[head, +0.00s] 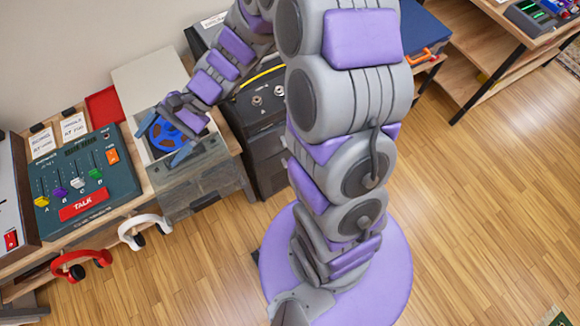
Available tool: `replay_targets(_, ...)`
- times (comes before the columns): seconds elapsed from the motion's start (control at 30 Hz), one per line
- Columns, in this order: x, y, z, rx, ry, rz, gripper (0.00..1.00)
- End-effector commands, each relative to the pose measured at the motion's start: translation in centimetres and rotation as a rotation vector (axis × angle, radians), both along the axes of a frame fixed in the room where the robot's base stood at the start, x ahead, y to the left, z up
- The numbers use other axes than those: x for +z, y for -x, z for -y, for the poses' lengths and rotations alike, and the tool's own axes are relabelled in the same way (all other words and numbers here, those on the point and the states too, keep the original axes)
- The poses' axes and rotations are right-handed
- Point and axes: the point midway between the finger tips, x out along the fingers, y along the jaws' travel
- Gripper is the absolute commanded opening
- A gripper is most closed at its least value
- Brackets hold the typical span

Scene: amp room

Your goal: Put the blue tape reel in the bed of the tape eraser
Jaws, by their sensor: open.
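The blue tape reel (160,135) is at the open-topped bed of the grey tape eraser (203,163), within its rim as seen from above. I cannot tell whether it rests flat on the bed floor. My gripper (165,139) is over the reel with its blue-tipped fingers apart, one on each side of it. The fingers and wrist hide part of the reel and part of the bed. I cannot tell whether a finger touches the reel.
Left of the eraser stands a dark console (82,183) with coloured sliders and a red TALK button. A red tray (104,106) lies behind. Red (80,262) and white (143,229) headphones hang at the front edge. A black amp (262,130) stands right of the eraser.

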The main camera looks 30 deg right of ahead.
Motion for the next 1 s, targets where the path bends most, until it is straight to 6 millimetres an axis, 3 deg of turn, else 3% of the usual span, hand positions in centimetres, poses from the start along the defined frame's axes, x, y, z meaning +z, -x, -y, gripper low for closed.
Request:
replay_targets(0.1,1.8,4.2,0.8,0.147,0.082,0.084,0.90)
replay_targets(0.27,3.0,9.3,2.8,0.328,0.216,0.186,0.90)
replay_targets(0.5,3.9,16.0,7.5,0.569,0.454,0.304,0.90)
replay_targets(0.8,5.0,21.7,15.6,0.780,0.764,0.394,0.90)
replay_targets(1.0,5.6,23.3,18.8,0.833,0.871,0.412,0.90)
